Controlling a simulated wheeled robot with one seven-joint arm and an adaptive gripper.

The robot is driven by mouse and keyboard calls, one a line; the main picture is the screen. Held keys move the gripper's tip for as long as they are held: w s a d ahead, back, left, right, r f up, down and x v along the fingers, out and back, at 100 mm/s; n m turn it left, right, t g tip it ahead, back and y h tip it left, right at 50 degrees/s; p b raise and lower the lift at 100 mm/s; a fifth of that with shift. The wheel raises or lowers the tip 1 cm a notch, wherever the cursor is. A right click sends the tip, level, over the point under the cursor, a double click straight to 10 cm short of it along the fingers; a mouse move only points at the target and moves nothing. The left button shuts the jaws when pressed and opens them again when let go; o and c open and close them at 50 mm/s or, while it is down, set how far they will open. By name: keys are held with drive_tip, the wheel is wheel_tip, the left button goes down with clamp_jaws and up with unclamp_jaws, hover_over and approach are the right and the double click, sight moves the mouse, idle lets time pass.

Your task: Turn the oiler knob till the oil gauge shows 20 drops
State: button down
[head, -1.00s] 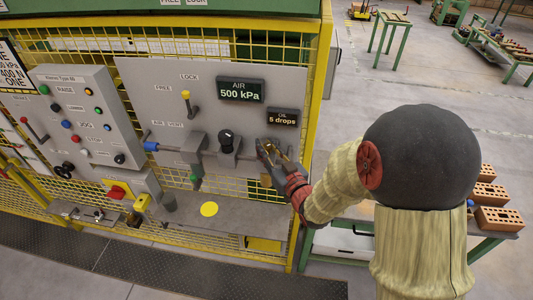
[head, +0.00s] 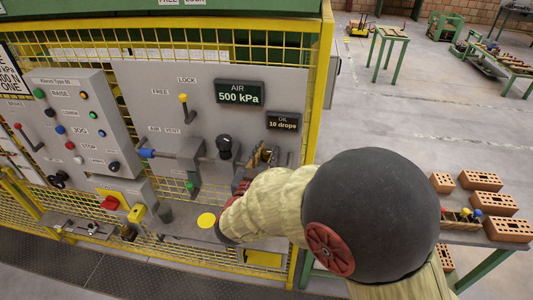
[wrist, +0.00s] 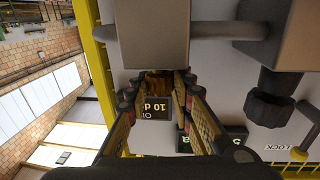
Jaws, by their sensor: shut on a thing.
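The oil gauge (head: 283,122) is a small dark display on the grey panel and reads 10 drops. My gripper (head: 262,156) is at the right end of the pipe run, just below the gauge. In the wrist view its two fingers are closed around a brass-coloured part (wrist: 158,83), which appears to be the oiler knob. The fingers and the grey block above hide most of it. In the head view my forearm covers the area below the gripper.
The air display (head: 239,94) reads 500 kPa. A black regulator knob (head: 225,143) stands left of my gripper, and a yellow-tipped lever (head: 183,99) is above it. A yellow frame post (head: 314,95) rises on the right. Bricks (head: 480,181) lie on a table behind my arm.

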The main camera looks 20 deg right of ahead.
drive_tip(key=m+g+h+p, duration=0.1)
drive_tip(key=m+g+h, duration=0.1)
drive_tip(key=m+g+h+p, duration=0.1)
drive_tip(key=m+g+h, duration=0.1)
drive_tip(key=g+h, duration=0.1)
drive_tip(key=shift+w+a+r+m, duration=0.1)
drive_tip(key=shift+r+m, duration=0.1)
drive_tip(key=shift+m, duration=0.2)
drive_tip(key=shift+m+g+h+p, duration=0.65)
drive_tip(key=shift+m+g, duration=0.45)
drive_tip(key=shift+g, duration=0.55)
drive_tip(key=shift+m+g+h+p, duration=0.6)
drive_tip(key=shift+m+g, duration=0.5)
drive_tip(key=shift+g, duration=0.85)
drive_tip(key=c, duration=2)
unclamp_jaws()
drive_tip(key=o, duration=0.5)
drive_tip(key=shift+f, duration=0.1)
drive_tip(key=shift+c, duration=0.2)
drive_tip(key=a, duration=0.4)
drive_tip(key=s+a, duration=0.1)
drive_tip(key=a, duration=0.2)
drive_tip(key=s+a, duration=0.1)
drive_tip(key=a, duration=0.3)
drive_tip(key=shift+a, duration=0.3)
